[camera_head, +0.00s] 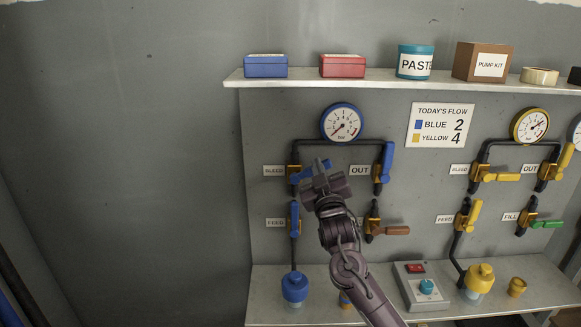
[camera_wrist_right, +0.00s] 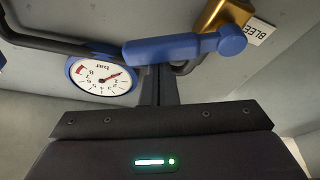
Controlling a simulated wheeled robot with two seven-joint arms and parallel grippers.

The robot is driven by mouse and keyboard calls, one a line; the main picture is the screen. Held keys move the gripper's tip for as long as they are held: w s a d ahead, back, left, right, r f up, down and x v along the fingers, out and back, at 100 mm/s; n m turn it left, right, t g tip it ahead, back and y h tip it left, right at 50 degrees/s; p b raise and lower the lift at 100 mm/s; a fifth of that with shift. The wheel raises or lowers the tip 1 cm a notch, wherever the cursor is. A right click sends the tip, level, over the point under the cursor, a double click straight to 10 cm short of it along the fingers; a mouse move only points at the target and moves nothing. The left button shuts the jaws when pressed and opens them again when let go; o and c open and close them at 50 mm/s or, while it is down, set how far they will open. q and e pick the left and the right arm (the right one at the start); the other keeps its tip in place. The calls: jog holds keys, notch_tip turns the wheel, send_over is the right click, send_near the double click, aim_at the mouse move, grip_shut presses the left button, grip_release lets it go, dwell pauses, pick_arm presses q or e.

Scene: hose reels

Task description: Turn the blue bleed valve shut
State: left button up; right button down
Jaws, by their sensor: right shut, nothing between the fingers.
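The blue bleed valve has a brass body (camera_head: 294,174) and a blue lever (camera_head: 309,172), just right of the left "BLEED" label. The lever lies roughly sideways from the body, partly hidden behind my right gripper (camera_head: 321,172). The right wrist view, turned upside down, shows the whole blue lever (camera_wrist_right: 180,48) and part of the brass body (camera_wrist_right: 224,14). My right gripper's fingers (camera_wrist_right: 157,82) are shut and empty, with their tips close to the middle of the lever. I cannot tell whether they touch it. My left gripper is not in view.
The blue-rimmed gauge (camera_head: 342,122) hangs above the valve. A blue "OUT" lever (camera_head: 387,160) stands upright to the right, and a blue feed lever (camera_head: 295,218) below. A brown lever (camera_head: 391,230) is low right. Yellow valves are farther right. A shelf (camera_head: 300,82) runs above the panel.

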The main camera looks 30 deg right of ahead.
jog(key=shift+s+d+f+m+g+h+b, duration=0.1)
jog(key=shift+d+f+m+g+h+b, duration=0.3)
jog(key=shift+m, duration=0.75)
jog(key=shift+s+f+m+g+h+b, duration=0.1)
jog(key=shift+f+m+h+b, duration=0.45)
jog(key=shift+m, duration=0.65)
jog(key=shift+s+d+f+m+g+h+b, duration=0.1)
jog(key=shift+d+f+m+g+h+b, duration=0.15)
jog(key=shift+f+m+h, duration=0.65)
jog(key=shift+r+m+y, duration=0.25)
jog(key=shift+m, duration=0.1)
jog(key=shift+r, duration=0.1)
